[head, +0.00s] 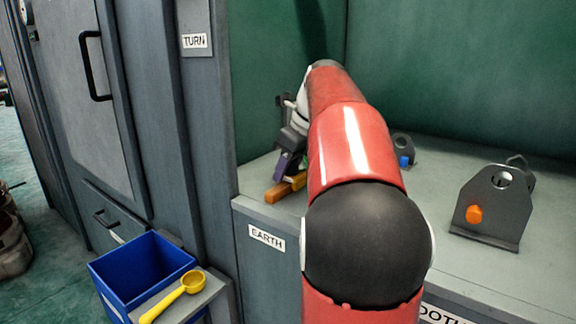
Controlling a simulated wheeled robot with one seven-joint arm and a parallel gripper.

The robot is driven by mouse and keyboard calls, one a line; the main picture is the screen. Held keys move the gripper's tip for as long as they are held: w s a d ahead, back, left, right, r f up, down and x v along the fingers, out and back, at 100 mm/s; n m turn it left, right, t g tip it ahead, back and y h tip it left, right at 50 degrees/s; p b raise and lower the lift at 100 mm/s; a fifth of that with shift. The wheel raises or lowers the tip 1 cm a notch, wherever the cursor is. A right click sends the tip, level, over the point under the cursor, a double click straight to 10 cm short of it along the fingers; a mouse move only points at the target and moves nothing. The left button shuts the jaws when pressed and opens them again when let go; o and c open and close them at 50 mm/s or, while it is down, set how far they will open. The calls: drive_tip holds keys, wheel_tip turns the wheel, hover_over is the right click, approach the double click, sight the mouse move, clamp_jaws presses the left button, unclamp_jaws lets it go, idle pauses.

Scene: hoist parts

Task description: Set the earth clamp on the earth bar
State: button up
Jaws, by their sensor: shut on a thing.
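My gripper (290,132) is at the back left of the grey shelf, partly hidden behind my red arm. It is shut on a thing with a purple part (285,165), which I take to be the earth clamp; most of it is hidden. An orange bar-like piece (279,193) lies low on the shelf just below the purple part, above the EARTH label (267,238). It may be the earth bar. I cannot tell whether the purple part touches it or is just above it.
A grey bracket with an orange knob (491,205) stands on the shelf at right. A smaller dark part with a blue piece (403,150) is behind my arm. A blue bin (140,274) and a yellow scoop (177,296) are at lower left. Green walls close the back.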

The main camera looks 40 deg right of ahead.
drive_tip(key=shift+f, duration=0.2)
drive_tip(key=o, duration=1.2)
drive_tip(key=p+v, duration=0.2)
drive_tip(key=v, duration=0.6)
